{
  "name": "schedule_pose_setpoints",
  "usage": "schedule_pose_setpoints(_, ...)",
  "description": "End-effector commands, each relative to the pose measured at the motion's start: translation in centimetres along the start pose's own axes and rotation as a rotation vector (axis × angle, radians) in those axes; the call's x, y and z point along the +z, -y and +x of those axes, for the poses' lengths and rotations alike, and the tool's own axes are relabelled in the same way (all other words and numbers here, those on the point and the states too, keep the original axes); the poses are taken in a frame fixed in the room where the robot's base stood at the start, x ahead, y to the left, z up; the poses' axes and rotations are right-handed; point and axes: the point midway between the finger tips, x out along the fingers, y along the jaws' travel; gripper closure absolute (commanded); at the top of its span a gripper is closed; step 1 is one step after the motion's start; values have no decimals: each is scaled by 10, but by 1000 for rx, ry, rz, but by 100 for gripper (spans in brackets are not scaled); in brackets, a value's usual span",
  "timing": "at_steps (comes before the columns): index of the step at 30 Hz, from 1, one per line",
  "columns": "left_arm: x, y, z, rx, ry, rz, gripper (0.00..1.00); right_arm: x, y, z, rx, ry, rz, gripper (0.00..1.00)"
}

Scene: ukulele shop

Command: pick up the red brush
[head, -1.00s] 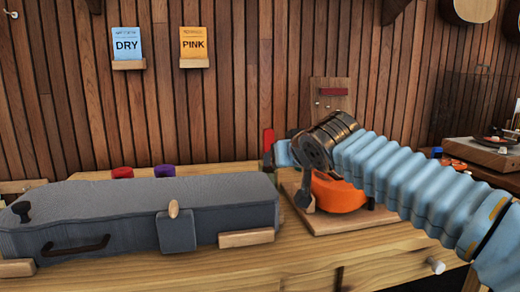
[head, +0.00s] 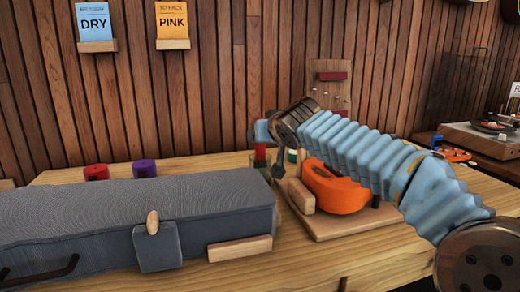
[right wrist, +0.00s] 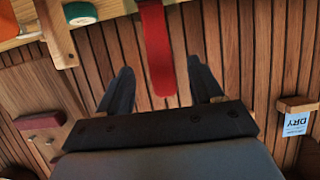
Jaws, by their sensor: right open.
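The red brush shows in the head view as a short upright red piece (head: 260,154) behind the guitar case's right end, just below my right gripper (head: 261,130). In the right wrist view a red strip, which looks like the brush (right wrist: 155,48), comes down from the top edge between the two dark fingers of my right gripper (right wrist: 160,66). The fingers stand apart on either side of it, and no contact shows. The brush's other end is out of the wrist view and hidden in the head view. My left gripper is not in view.
A grey case (head: 110,215) fills the bench's left front. An orange object (head: 335,188) on a wooden stand is right of the brush. The slatted wall (head: 220,80) is close behind.

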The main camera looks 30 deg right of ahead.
Motion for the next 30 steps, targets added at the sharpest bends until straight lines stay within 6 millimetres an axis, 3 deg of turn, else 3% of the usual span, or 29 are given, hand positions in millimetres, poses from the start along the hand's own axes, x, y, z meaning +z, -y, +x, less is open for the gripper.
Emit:
schedule_pose_setpoints(10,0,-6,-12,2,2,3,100,0,0,47,0,1,0,34)
schedule_pose_setpoints(19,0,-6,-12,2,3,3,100,2,0,53,0,0,1,36)
schedule_pose_setpoints(30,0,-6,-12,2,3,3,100,1,0,52,-1,0,1,90)
